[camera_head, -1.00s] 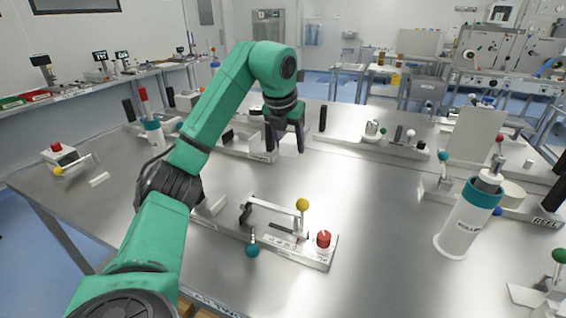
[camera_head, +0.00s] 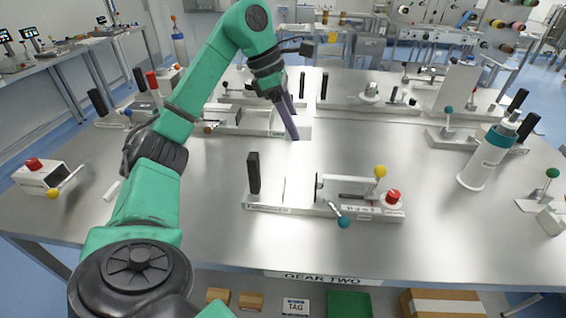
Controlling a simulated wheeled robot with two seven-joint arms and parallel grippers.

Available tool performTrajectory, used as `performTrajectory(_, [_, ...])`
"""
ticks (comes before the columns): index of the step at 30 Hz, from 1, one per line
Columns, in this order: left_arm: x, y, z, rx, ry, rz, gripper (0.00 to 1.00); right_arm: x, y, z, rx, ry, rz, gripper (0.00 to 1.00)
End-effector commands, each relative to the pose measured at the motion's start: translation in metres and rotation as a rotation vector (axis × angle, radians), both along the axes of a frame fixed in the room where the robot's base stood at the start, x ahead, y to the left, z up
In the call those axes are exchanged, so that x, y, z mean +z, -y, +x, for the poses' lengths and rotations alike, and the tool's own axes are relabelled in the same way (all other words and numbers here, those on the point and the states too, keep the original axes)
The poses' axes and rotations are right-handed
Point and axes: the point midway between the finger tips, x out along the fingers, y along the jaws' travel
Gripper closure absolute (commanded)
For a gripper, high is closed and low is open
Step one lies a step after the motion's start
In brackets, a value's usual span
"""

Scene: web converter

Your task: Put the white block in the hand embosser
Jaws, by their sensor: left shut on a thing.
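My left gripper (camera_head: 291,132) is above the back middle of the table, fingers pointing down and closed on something. I take this to be the white block, but its outline is hard to separate from the fingers and the pale fixture behind. A white fixture (camera_head: 325,211) with a yellow-ball lever, a red button and a teal-ball handle stands at the table's front middle; its small labels are unreadable, so I cannot tell if it is the hand embosser. The gripper is behind this fixture and apart from it. My right gripper is out of view.
A red-button box (camera_head: 42,177) with a yellow-ball lever stands at the left, with a small white bar (camera_head: 112,190) near it. More fixtures line the back. The table (camera_head: 440,235) is bare at front right.

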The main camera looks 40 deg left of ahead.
Motion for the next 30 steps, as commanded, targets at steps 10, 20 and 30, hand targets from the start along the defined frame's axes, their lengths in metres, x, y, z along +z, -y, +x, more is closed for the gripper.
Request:
performTrajectory(10, [-0.117,0.0,-0.001,0.003,-0.009,0.003,1.0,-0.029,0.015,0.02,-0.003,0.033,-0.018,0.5])
performTrajectory(20, [-0.171,0.001,0.001,0.004,-0.005,-0.001,1.0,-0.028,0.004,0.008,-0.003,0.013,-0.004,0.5])
performTrajectory(30, [-0.192,0.001,0.002,0.005,0.0,0.002,1.0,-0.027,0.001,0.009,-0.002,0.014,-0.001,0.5])
